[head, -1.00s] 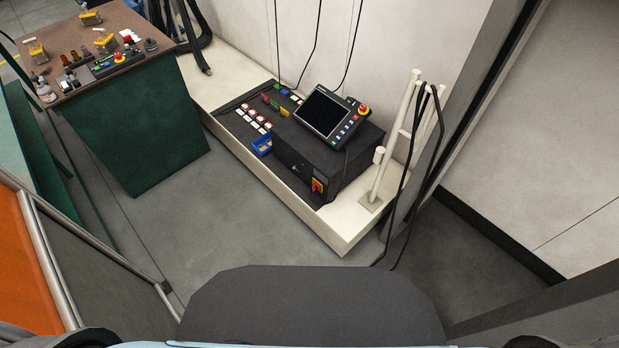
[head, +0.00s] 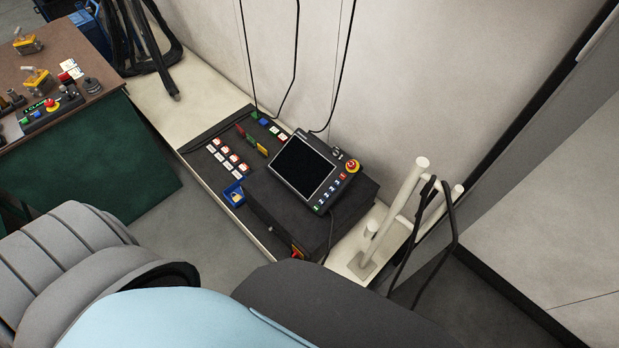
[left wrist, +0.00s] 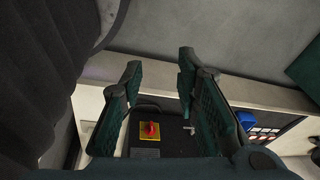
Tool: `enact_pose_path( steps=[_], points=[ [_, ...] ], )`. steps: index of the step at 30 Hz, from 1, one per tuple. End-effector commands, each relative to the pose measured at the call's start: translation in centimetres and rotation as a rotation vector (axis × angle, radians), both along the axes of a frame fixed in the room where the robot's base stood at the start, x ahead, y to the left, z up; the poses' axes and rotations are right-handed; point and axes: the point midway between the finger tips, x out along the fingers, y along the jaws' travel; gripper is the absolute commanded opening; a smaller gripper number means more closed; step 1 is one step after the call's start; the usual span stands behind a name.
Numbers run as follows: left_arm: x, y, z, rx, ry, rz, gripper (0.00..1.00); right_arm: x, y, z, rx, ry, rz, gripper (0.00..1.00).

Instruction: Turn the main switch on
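The main switch, a red knob on a yellow plate, shows in the left wrist view (left wrist: 150,130) on the black cabinet's front. In the head view only an edge of the switch (head: 296,253) shows at the cabinet's lower front, above my dark body part. My left gripper (left wrist: 160,82) is open, its two fingers apart with nothing between them, and it is apart from the switch, which appears beyond and between the fingers. In the head view the left gripper is hidden. My right gripper is not in view.
The black cabinet (head: 290,215) carries a tilted touch panel (head: 304,166) with a red emergency stop (head: 352,166). A blue box (head: 234,194) sits beside it. A white post frame with hanging cables (head: 395,215) stands right. A green-sided bench (head: 90,165) stands left.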

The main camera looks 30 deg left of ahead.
Motion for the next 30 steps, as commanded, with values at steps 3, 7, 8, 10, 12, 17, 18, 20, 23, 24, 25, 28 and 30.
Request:
enact_pose_path(
  steps=[3,7,8,10,12,17,18,20,23,24,25,28,30],
  points=[
    [3.9,3.2,-5.6,0.025,-0.198,-0.017,0.29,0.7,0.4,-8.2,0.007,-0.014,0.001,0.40],
    [9.9,5.5,-9.4,0.018,-0.521,-0.077,0.29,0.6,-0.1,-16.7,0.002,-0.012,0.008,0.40],
    [11.1,5.5,-9.8,-0.001,-0.590,-0.098,0.29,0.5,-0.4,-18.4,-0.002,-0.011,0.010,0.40],
    [13.6,5.2,-10.2,-0.059,-0.730,-0.154,0.29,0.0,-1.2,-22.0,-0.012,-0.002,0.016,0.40],
    [15.2,4.5,-10.1,-0.122,-0.836,-0.210,0.29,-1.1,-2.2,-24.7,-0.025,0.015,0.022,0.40],
    [16.7,3.1,-9.0,-0.227,-0.958,-0.286,0.29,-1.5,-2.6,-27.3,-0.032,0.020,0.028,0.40],
    [16.9,2.9,-8.7,-0.237,-0.967,-0.293,0.29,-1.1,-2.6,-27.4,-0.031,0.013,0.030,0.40],
    [17.4,2.7,-8.6,-0.243,-0.974,-0.296,0.29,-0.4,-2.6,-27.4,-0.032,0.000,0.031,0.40],
    [19.1,2.2,-9.1,-0.242,-0.977,-0.294,0.29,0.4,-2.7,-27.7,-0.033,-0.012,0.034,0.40],
    [20.0,1.9,-9.6,-0.241,-0.976,-0.293,0.29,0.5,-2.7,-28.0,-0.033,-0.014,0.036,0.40],
    [20.8,1.7,-10.0,-0.241,-0.977,-0.293,0.29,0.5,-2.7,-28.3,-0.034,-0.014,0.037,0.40],
    [23.5,0.9,-11.3,-0.241,-0.977,-0.292,0.29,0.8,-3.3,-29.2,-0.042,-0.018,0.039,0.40],
    [25.3,0.3,-12.2,-0.240,-0.976,-0.291,0.29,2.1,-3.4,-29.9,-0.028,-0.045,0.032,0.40]
  ],
)
